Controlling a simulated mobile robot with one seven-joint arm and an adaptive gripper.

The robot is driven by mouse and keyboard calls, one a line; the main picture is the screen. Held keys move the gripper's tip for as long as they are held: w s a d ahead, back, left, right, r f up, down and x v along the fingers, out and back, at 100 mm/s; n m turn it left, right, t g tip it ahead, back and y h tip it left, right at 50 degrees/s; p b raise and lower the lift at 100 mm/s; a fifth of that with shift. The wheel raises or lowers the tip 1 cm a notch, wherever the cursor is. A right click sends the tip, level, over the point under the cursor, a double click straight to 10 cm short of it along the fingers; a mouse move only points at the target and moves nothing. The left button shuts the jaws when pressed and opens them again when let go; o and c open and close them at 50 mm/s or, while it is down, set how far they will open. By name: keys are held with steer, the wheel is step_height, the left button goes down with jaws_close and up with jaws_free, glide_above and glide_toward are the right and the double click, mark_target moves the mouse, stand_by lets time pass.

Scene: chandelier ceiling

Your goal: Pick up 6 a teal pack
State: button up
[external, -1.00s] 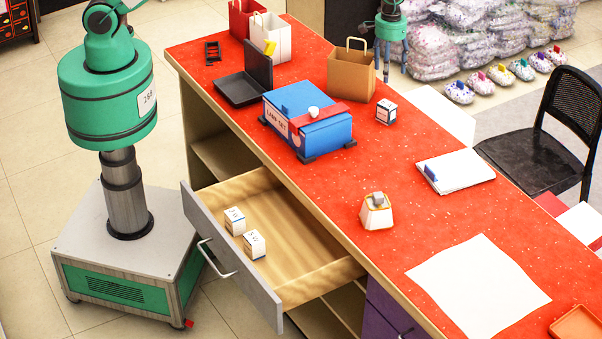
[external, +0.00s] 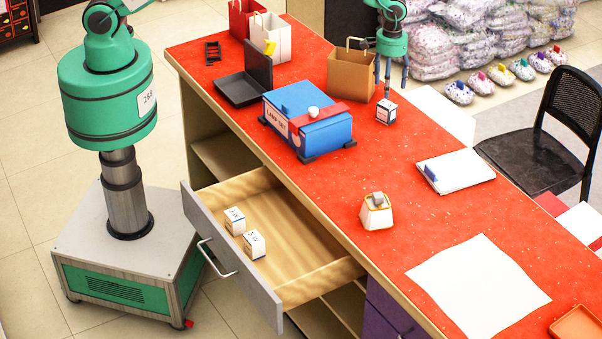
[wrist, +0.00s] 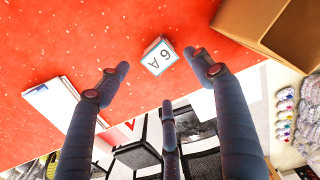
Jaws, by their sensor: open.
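A small white pack with dark lettering and coloured edges (external: 386,111) stands on the red counter, right of the brown paper bag. In the wrist view its top face reads "6 A" (wrist: 159,56). My gripper (external: 390,86) is just above this pack, fingers pointing down. In the wrist view my gripper (wrist: 156,62) is open, with the pack between and beyond the spread fingertips, and nothing is held. Two similar white packs (external: 235,221) (external: 254,244) lie in the open wooden drawer.
The brown paper bag (external: 350,76) stands close to the left of my gripper. A blue box (external: 305,115) is farther left on the counter. A white notepad (external: 455,168) lies to the right. The counter immediately around the pack is clear.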

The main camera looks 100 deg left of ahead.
mark_target(387, 104)
steer(key=shift+f, duration=2.1)
steer(key=shift+s+d+f, duration=0.1)
steer(key=shift+f, duration=1.2)
steer(key=shift+s+f, duration=0.1)
steer(key=shift+f, duration=1.2)
steer(key=c, duration=1.3)
